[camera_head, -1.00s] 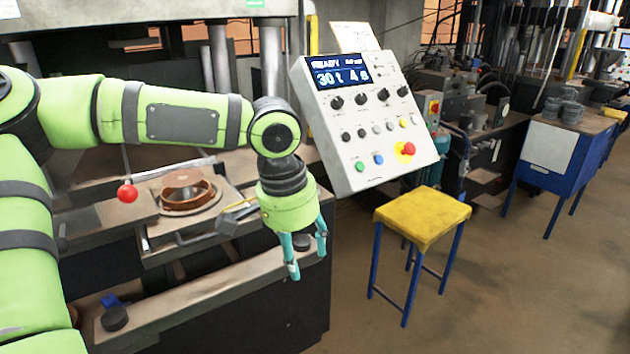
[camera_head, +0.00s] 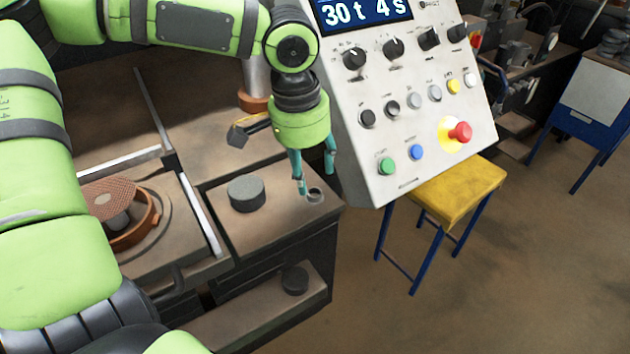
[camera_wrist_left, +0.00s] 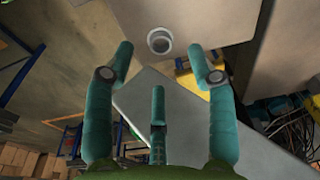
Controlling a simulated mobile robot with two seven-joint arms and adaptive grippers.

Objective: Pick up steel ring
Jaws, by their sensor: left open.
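The steel ring (camera_head: 315,196) is a small grey ring lying near the right end of the brown bench top. My left gripper (camera_head: 316,181) points down over it, with its teal fingers apart and empty. In the left wrist view the ring (camera_wrist_left: 160,40) shows whole on the bench surface, just beyond and between the open fingertips (camera_wrist_left: 160,66). The fingers do not surround it there, and I cannot tell the exact height gap. My right gripper is not in view.
A dark grey flap disc stack (camera_head: 246,193) stands left of the ring. The slanted control panel (camera_head: 400,120) is close on the right. A reddish round mould (camera_head: 148,224) sits at left. A yellow stool (camera_head: 455,195) stands on the floor. A black disc (camera_head: 294,279) lies on the lower shelf.

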